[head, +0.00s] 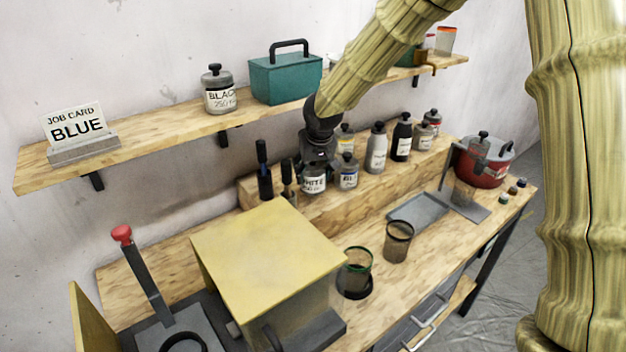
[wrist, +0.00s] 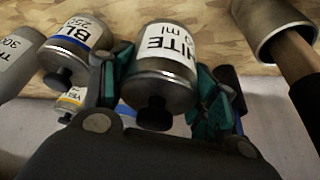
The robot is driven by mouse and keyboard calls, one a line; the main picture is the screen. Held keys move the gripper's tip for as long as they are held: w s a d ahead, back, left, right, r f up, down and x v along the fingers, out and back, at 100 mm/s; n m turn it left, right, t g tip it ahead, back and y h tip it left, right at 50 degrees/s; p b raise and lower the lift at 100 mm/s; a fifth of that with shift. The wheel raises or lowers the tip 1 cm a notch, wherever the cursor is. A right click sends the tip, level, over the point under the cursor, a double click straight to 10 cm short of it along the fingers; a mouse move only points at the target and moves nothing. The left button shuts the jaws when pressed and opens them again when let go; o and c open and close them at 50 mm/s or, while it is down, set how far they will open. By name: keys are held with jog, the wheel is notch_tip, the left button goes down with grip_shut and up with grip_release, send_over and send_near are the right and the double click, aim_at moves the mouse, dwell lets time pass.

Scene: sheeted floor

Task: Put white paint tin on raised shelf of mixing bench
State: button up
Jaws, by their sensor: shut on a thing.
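The white paint tin (head: 314,184) is a grey metal tin with a label reading WHITE and a dark knob lid. My gripper (head: 317,160) is shut on it from above. In the wrist view the tin (wrist: 165,60) sits between the green-padded fingers of the gripper (wrist: 158,88). The tin is at the raised shelf (head: 300,216) of the mixing bench, beside the blue-labelled tin (head: 347,172). Its base is close to the wood; I cannot tell whether it touches.
The blue-labelled tin (wrist: 76,50) and a yellow-labelled tin (wrist: 70,101) stand close by. A metal cup (wrist: 272,30) with a handle in it is on the other side. Grey and black bottles (head: 401,140) stand along the raised shelf. A yellow-topped box (head: 265,250) is in front.

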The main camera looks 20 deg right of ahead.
aim_at(313, 181)
jog(key=shift+s+f, duration=0.1)
jog(key=shift+f, duration=0.35)
notch_tip(313, 181, down, 3)
jog(key=shift+r+p, duration=0.2)
jog(key=shift+p, duration=0.2)
jog(key=shift+f, duration=0.1)
jog(key=o, duration=1.3)
jog(key=shift+b+v, duration=1.35)
jog(key=shift+v, duration=4.8)
